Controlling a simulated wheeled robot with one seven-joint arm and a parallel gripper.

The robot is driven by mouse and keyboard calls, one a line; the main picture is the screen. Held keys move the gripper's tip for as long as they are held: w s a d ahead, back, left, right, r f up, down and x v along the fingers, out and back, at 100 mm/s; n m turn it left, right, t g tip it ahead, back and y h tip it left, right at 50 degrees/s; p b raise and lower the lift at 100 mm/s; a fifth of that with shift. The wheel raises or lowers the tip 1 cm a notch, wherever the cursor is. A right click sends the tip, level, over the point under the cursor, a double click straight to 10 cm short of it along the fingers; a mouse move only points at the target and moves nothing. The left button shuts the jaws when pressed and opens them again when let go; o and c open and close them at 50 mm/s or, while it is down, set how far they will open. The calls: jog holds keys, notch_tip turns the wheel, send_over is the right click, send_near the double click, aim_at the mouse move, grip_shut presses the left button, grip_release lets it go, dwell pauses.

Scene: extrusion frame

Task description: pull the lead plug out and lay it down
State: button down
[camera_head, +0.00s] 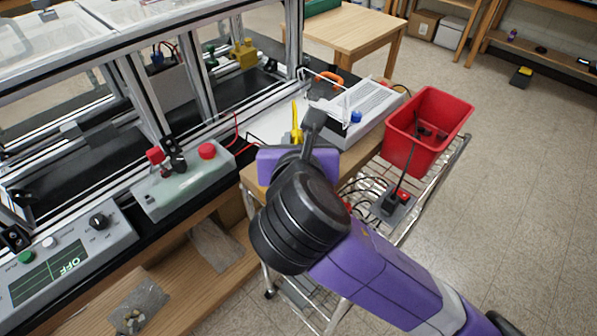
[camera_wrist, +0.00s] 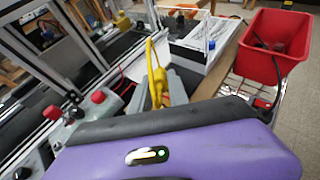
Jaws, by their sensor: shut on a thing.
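My gripper (camera_head: 312,120) is shut on a yellow piece, which looks like the lead plug (camera_head: 297,126). In the wrist view the yellow plug (camera_wrist: 156,78) stands between the grey fingers, with yellow lead rising above it. It is held over the wooden bench end, near a white sheet. My own wrist hides the space below the fingers, so I cannot tell whether the plug touches anything. The grey control box (camera_head: 185,180) with red knobs is to the left, apart from my gripper.
The aluminium extrusion frame (camera_head: 196,80) stands at left. A white tray-like unit (camera_head: 368,112) lies behind and right of my gripper. A red bin (camera_head: 425,128) sits on a wire cart at right, with a power strip (camera_head: 393,205) and black cables.

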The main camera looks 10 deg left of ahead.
notch_tip(320, 180, down, 7)
jog(key=b, duration=0.6)
jog(key=shift+f+b, duration=0.2)
jog(key=shift+b, duration=0.15)
jog(key=shift+f, duration=0.1)
notch_tip(320, 180, down, 6)
jog(key=b, duration=0.5)
jog(key=shift+r, duration=0.2)
jog(key=c, duration=1.2)
grip_release()
jog(key=shift+o, duration=0.2)
jog(key=shift+s, duration=0.1)
jog(key=v, duration=0.7)
jog(key=shift+s+r, duration=0.2)
jog(key=shift+s, duration=0.1)
